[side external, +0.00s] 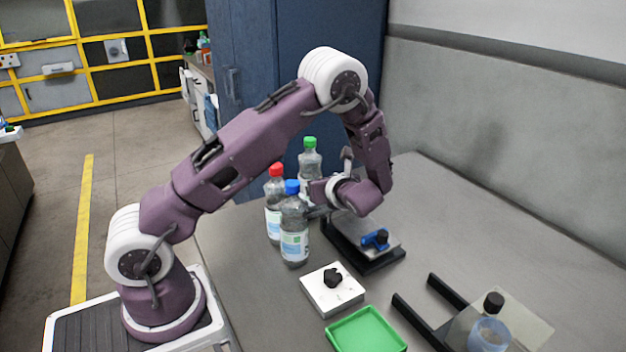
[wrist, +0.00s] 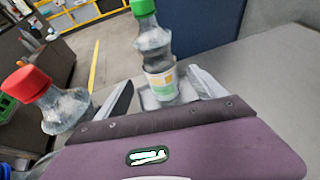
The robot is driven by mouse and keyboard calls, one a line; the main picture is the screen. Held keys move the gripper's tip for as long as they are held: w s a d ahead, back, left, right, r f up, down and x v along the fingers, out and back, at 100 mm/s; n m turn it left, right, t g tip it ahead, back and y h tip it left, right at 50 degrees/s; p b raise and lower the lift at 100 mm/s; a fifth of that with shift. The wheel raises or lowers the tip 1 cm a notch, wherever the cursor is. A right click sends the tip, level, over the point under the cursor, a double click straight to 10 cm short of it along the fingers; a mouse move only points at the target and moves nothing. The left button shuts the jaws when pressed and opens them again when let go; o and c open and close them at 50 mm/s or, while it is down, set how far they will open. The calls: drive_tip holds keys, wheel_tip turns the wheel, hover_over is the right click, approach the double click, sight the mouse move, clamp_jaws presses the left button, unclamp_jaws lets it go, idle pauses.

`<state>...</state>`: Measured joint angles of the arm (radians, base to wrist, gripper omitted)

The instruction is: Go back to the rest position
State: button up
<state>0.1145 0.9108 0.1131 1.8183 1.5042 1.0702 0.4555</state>
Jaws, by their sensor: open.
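My gripper (side external: 316,211) is low over the table, pointing left toward the bottles; its fingertips are partly hidden in the side view. In the wrist view my gripper (wrist: 162,88) has its two fingers spread apart. The green-capped bottle (side external: 309,160) stands upright beside it and shows between the fingers in the wrist view (wrist: 155,50). I cannot tell whether the fingers touch it. A blue-capped bottle (side external: 293,230) and a red-capped bottle (side external: 273,215) stand upright close by. The red-capped bottle is left of the fingers in the wrist view (wrist: 62,108).
A black stand with a blue part (side external: 375,240) sits just below my wrist. In front are a white box with a black knob (side external: 332,292) and a green tray (side external: 366,332). A small black-capped bottle (side external: 489,332) stands by dark rails (side external: 422,322). The table's right rear is clear.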

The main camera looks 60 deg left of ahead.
drive_tip(key=shift+s+d+r, duration=0.1)
drive_tip(key=shift+d+r, duration=0.1)
drive_tip(key=shift+d, duration=0.2)
